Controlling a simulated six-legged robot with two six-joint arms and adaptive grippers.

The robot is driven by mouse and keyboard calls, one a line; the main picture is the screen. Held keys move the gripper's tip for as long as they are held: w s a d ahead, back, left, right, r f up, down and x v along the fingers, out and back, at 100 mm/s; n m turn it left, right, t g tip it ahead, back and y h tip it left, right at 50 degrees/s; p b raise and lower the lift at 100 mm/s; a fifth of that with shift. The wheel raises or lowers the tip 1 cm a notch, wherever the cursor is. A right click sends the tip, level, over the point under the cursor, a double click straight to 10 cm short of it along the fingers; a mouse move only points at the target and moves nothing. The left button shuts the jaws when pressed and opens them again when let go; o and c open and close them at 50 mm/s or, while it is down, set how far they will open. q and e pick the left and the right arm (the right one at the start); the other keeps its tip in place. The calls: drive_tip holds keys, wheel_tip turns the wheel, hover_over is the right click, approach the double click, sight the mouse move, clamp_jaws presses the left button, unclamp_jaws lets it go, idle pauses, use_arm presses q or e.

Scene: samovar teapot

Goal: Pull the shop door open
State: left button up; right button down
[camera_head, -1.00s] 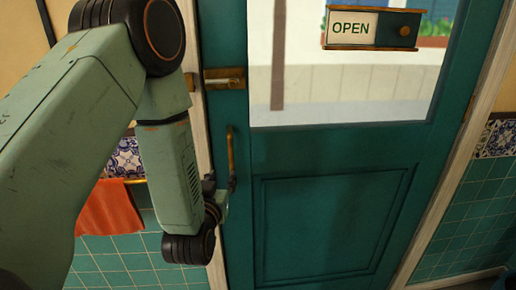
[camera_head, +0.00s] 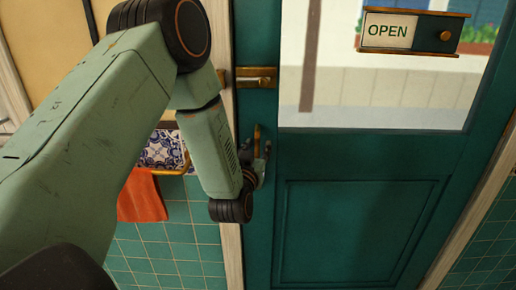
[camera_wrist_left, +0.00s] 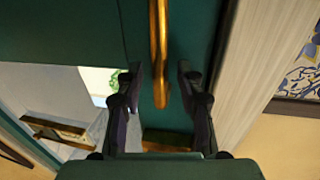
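The teal shop door (camera_head: 350,165) has a glass pane and looks shut in its pale frame. Its upright brass handle (camera_head: 257,133) is near the door's left edge; its lower part is hidden behind my gripper in the head view. My left gripper (camera_head: 260,166) is at the handle. In the left wrist view, the fingers of the left gripper (camera_wrist_left: 160,84) are spread, with the handle (camera_wrist_left: 158,45) between them and visible gaps on both sides. My right gripper is not in view.
A brass latch (camera_head: 256,77) is on the door above the handle. An OPEN sign (camera_head: 410,31) hangs at the glass. Left of the door frame, an orange towel (camera_head: 142,197) hangs from a brass rail against the tiled wall.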

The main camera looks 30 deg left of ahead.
use_arm(q)
drive_tip(key=shift+w+a+f, duration=0.2)
drive_tip(key=shift+w+f, duration=0.05)
drive_tip(key=shift+w, duration=0.05)
drive_tip(key=shift+c, duration=0.5)
drive_tip(key=shift+s+d+r, duration=0.15)
drive_tip(key=shift+d+r, duration=0.05)
drive_tip(key=c, duration=0.4)
clamp_jaws()
drive_tip(key=shift+f, duration=0.1)
